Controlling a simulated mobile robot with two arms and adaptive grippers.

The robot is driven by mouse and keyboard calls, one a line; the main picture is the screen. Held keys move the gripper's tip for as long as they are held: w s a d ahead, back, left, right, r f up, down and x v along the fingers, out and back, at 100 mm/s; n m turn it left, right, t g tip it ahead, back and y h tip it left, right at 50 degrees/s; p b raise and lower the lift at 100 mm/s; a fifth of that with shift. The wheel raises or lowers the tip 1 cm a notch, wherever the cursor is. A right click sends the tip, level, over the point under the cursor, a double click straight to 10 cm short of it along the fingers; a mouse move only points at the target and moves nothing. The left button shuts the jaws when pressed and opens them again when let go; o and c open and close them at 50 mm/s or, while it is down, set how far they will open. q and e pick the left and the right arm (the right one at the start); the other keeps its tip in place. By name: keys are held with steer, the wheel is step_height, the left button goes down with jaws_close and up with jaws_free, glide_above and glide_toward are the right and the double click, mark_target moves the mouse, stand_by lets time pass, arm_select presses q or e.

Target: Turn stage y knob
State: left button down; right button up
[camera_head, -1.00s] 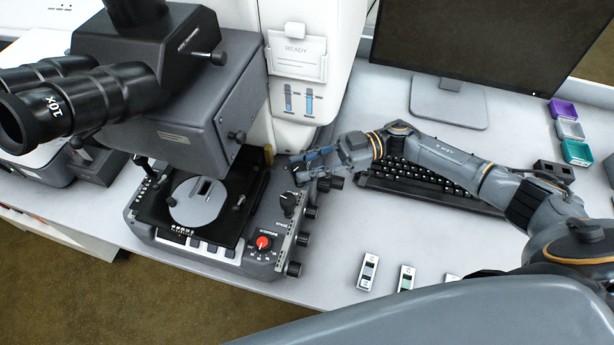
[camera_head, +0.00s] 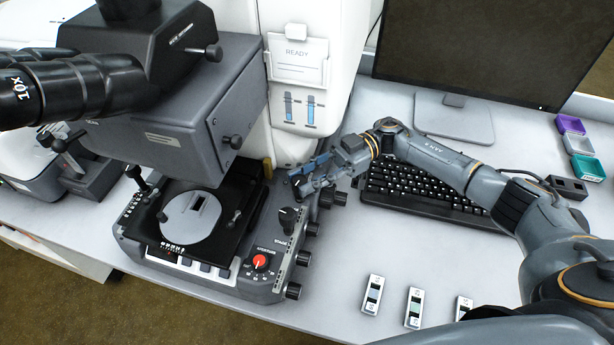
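The infrared microscope has a dark grey base (camera_head: 205,277) with a black stage (camera_head: 233,228) and a round grey plate (camera_head: 190,222) on it. A black knob (camera_head: 288,216) stands on the base's right panel, beside lettering that seems to read STAGE. Several black knobs line the right side, including one at the front (camera_head: 293,291), one above it (camera_head: 303,258) and one farther back (camera_head: 312,230). Which is the stage y knob I cannot tell. My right gripper (camera_head: 297,183) is over the back right of the base, above the rear side knobs. Its fingers look apart, with nothing seen between them. My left gripper is out of view.
A red-topped knob (camera_head: 260,262) sits at the base's front right. The keyboard (camera_head: 425,195) and monitor (camera_head: 480,50) are right of the microscope, partly beneath or behind my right arm. Several small slides or cases, one light grey (camera_head: 372,295), lie in front. Table between them and the base is clear.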

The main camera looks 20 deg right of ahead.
steer(key=o, duration=0.4)
steer(key=shift+o, duration=0.2)
steer(key=v, duration=1.2)
